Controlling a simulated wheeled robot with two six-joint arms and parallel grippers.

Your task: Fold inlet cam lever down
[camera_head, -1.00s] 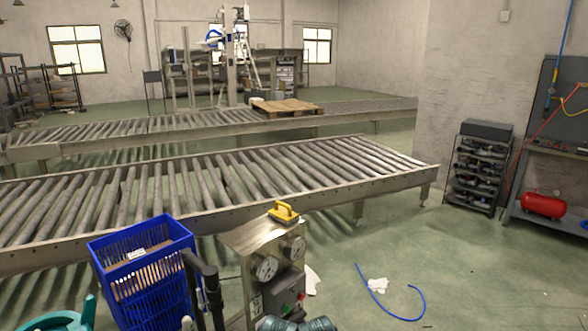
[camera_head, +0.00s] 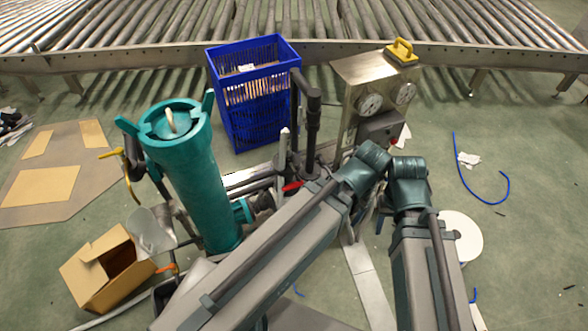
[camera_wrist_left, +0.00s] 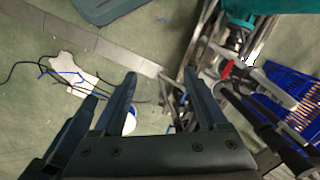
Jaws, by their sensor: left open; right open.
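A teal cylindrical vessel (camera_head: 190,170) stands upright at the left of the head view. A red lever (camera_head: 292,186) shows beside the pipework right of its lower end, and also in the left wrist view (camera_wrist_left: 226,70). A pale upright lever-like part (camera_head: 284,148) stands near the black pipe (camera_head: 313,125). I cannot tell which is the inlet cam lever. My left gripper (camera_wrist_left: 160,80) is open and empty, left of the red lever in its wrist view. My right gripper (camera_head: 383,205) is open; its fingers are mostly hidden by the arms in the head view.
A blue crate (camera_head: 255,105) stands behind the pipework. A metal gauge box (camera_head: 372,72) with a yellow handle is behind my arms. A cardboard box (camera_head: 105,268) lies at the lower left. A blue hose (camera_head: 480,190) lies on open floor at right; a conveyor crosses the back.

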